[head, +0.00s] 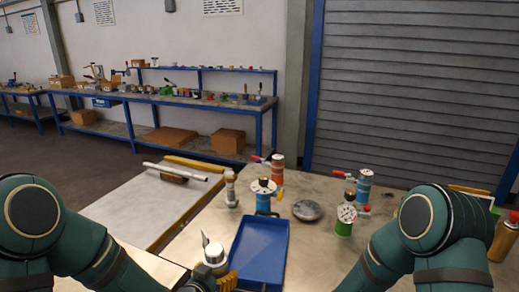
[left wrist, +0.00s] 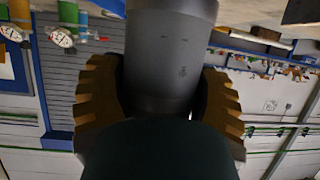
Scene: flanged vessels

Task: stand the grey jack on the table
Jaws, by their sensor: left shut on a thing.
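The grey jack (head: 213,258) shows in the head view at the bottom, left of the blue tray, with its narrow top part pointing up. My left gripper (head: 228,283) is shut on it, with its tan fingers at the jack's lower part. In the left wrist view the jack's smooth grey body (left wrist: 170,60) stands between the two ribbed fingers (left wrist: 165,105). The jack's base is hidden in the head view, so I cannot tell whether it touches the table (head: 325,243). My right gripper is out of view; only my right arm shows.
A blue tray (head: 260,258) lies right of the jack. Behind it stand a silver fitting (head: 230,190), a blue vessel (head: 263,198), an orange vessel (head: 277,173), a grey disc (head: 307,210), another blue vessel (head: 364,186) and a green gauged vessel (head: 344,227).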

